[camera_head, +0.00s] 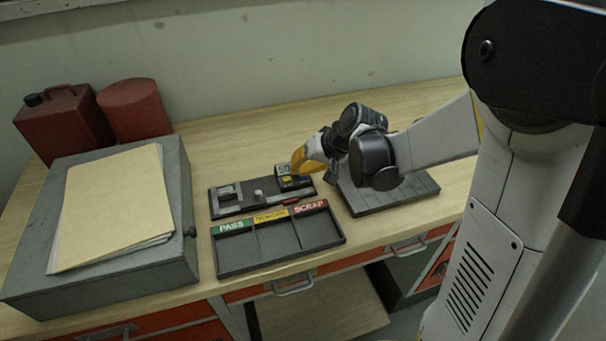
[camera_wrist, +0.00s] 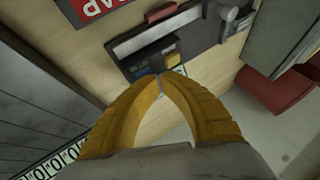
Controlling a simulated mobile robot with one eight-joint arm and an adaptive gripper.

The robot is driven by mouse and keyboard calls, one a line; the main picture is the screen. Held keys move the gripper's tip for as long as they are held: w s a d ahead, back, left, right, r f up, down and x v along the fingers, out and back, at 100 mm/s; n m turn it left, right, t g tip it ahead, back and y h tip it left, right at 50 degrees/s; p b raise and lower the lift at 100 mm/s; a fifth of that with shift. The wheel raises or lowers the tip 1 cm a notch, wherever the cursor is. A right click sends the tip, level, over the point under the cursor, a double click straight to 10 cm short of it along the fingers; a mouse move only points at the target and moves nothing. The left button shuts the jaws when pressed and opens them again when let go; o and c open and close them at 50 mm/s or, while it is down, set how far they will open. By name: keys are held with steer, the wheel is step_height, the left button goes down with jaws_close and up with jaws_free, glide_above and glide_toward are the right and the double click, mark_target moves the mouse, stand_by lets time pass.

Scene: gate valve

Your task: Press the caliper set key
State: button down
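In the wrist view, the dark caliper head (camera_wrist: 150,54) shows a blue key (camera_wrist: 143,72) and a yellow key (camera_wrist: 172,61); I cannot tell which is the set key. My gripper (camera_wrist: 160,75) has its yellow fingertips together, with nothing between them. The tips appear over the near edge of the caliper head, between the two keys. I cannot tell whether they touch. In the head view my gripper (camera_head: 297,165) is beside the display.
A sorting tray (camera_head: 280,262) labelled PASS and SCRAP, with a yellow middle label, lies in front of the fixture. A dark grooved plate (camera_head: 395,200) lies below my wrist. A grey box (camera_head: 165,285) with papers stands left; red containers (camera_head: 133,108) stand behind it.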

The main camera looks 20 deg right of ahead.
steer(key=shift+r+p, duration=0.6)
steer(key=shift+r, duration=0.25)
step_height(320, 180, up, 5)
steer(key=p, duration=0.4)
stand_by(0.6)
steer(key=s+r+h+b, duration=0.1)
steer(key=s+h+b, duration=0.1)
steer(key=s, duration=0.8)
steer(key=s+r+n+t+h+b, duration=0.1)
steer(key=s+h+b, duration=0.1)
steer(key=s, duration=0.8)
steer(key=shift+s+d+r+n+b, duration=0.3)
steer(key=shift+s+d+r+b, duration=0.15)
steer(key=shift+b, duration=0.2)
